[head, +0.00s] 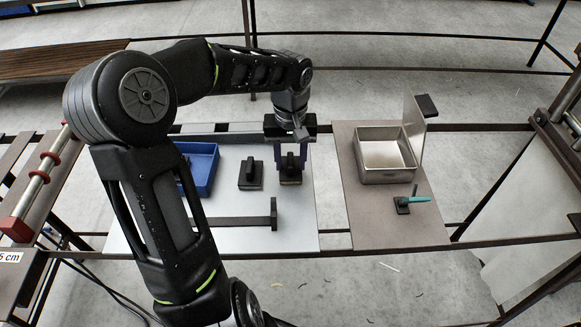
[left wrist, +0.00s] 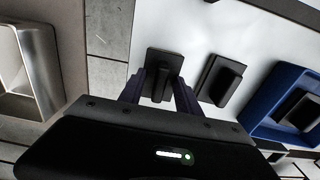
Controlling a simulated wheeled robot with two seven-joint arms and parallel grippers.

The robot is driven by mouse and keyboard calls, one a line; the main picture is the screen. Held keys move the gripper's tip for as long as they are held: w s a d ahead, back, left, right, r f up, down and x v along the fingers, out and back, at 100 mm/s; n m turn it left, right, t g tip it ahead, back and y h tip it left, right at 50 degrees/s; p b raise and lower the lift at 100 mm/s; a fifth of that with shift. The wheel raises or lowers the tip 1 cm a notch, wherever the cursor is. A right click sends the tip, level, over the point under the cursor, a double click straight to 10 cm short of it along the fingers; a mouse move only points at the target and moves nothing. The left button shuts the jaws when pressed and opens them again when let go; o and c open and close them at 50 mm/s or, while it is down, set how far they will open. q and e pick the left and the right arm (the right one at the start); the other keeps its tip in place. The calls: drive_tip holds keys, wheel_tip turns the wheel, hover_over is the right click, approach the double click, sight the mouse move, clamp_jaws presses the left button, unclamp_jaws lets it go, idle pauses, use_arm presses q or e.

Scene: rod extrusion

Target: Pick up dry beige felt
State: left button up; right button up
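A dark block with an upright black handle (head: 290,178) stands on the light board, with a thin beige edge along its bottom; this looks like the beige felt. My left gripper (head: 291,158) is directly above it, pointing down, with one finger on each side of the handle. In the left wrist view the same block (left wrist: 164,60) shows between the spread fingers (left wrist: 160,92), with gaps beside the handle. The block rests on the board. My right gripper is not in view.
A similar dark block (head: 250,174) stands close to the left, with a blue tray (head: 207,150) beyond it. A black bar with an upright end (head: 240,221) lies in front. A metal pan (head: 386,176) and a teal-handled tool (head: 418,199) are on the brown board at right.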

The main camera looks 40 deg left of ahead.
use_arm(q)
drive_tip(key=shift+c, duration=0.6)
clamp_jaws()
